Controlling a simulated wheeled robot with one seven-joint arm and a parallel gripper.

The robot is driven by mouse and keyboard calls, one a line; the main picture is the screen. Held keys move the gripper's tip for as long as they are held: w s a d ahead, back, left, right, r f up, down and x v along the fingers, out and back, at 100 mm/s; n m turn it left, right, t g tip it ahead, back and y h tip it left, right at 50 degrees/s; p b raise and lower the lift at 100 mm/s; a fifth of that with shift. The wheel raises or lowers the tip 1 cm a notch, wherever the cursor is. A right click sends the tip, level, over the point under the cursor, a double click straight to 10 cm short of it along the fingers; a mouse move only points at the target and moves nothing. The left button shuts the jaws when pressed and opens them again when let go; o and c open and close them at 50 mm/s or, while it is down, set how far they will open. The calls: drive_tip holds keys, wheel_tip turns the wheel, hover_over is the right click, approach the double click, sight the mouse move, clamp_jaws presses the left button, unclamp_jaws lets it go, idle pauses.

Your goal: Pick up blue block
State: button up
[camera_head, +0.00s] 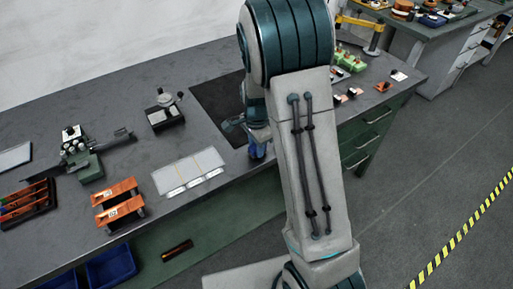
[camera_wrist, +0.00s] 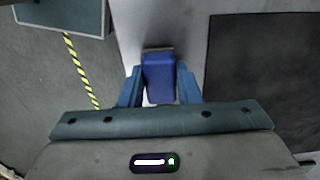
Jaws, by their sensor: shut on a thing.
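The blue block (camera_wrist: 159,78) sits between the two fingers of my gripper (camera_wrist: 159,70) in the wrist view, with a finger against each side. The gripper is shut on it. In the head view a small part of the blue block (camera_head: 257,151) shows below my gripper (camera_head: 257,137), at the front edge of the bench beside the dark mat. My arm hides much of the area around it. I cannot tell whether the block touches the bench or is held just above it.
The dark mat (camera_head: 212,96) lies on the grey bench. Left of it are a white panel set (camera_head: 189,172), orange stands (camera_head: 117,190), a green-based device (camera_head: 84,160) and a black gauge (camera_head: 164,112). Small parts (camera_head: 383,86) lie to the right. Blue bins (camera_head: 110,266) are below.

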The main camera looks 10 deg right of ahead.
drive_tip(key=r, duration=0.2)
drive_tip(key=d+r, duration=0.1)
drive_tip(key=r, duration=0.1)
drive_tip(key=shift+s+b, duration=0.2)
drive_tip(key=shift+b, duration=0.15)
drive_tip(key=s+d+r+b, duration=0.1)
drive_tip(key=s+d+r, duration=0.4)
drive_tip(key=d, duration=0.4)
drive_tip(key=shift+d+r, duration=0.25)
drive_tip(key=shift+r, duration=0.4)
drive_tip(key=shift+w, duration=0.1)
drive_tip(key=shift+o, duration=0.5)
drive_tip(key=shift+f, duration=0.1)
